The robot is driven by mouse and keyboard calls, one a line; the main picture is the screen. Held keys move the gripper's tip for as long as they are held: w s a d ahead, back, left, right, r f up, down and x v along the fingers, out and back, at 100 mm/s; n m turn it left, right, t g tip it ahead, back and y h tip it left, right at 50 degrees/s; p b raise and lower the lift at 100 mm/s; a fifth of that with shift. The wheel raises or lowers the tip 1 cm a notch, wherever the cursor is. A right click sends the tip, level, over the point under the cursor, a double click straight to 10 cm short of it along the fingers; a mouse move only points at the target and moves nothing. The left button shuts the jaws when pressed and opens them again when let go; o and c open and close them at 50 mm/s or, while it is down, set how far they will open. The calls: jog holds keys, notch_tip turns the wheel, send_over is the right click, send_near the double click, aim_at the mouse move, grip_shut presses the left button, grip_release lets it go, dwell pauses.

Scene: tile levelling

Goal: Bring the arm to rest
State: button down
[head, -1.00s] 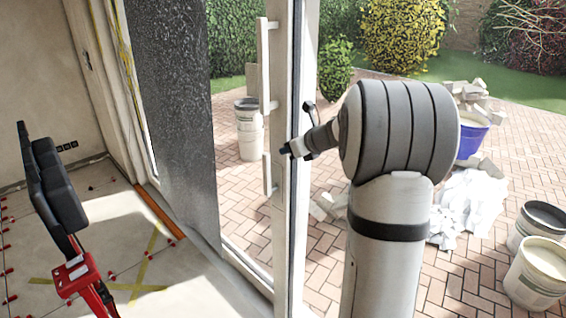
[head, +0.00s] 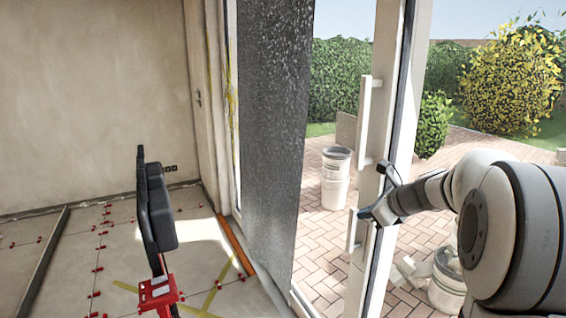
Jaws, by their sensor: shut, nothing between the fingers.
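My arm, in white and grey, reaches in from the right edge of the head view. My gripper (head: 368,212) is at its end, small and dark, pointing left. It is shut and nothing shows in it. It appears in front of the white door frame, close to the long white door handle (head: 365,120) in the picture; whether it touches the frame I cannot tell.
A black-padded seat on a red stand (head: 158,215) is at left on the tiled floor with several red levelling clips (head: 95,270). A dark sheet (head: 272,140) hangs by the doorway. White buckets (head: 336,180) stand on the brick paving outside.

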jog(key=s+a+n+g, duration=0.2)
jog(key=s+a+n, duration=0.55)
jog(key=s, duration=0.25)
jog(key=s+a+f+n+g+h, duration=0.1)
jog(key=s+f+n+h, duration=0.1)
jog(key=s+n, duration=0.7)
jog(key=s+a+f+n+g+h, duration=0.1)
jog(key=s+f+n+g+h, duration=0.1)
jog(key=s+n, duration=0.8)
notch_tip(320, 180, down, 2)
jog(key=shift+s+f+h, duration=0.25)
jog(key=shift+s+h, duration=0.25)
jog(key=shift+s, duration=0.25)
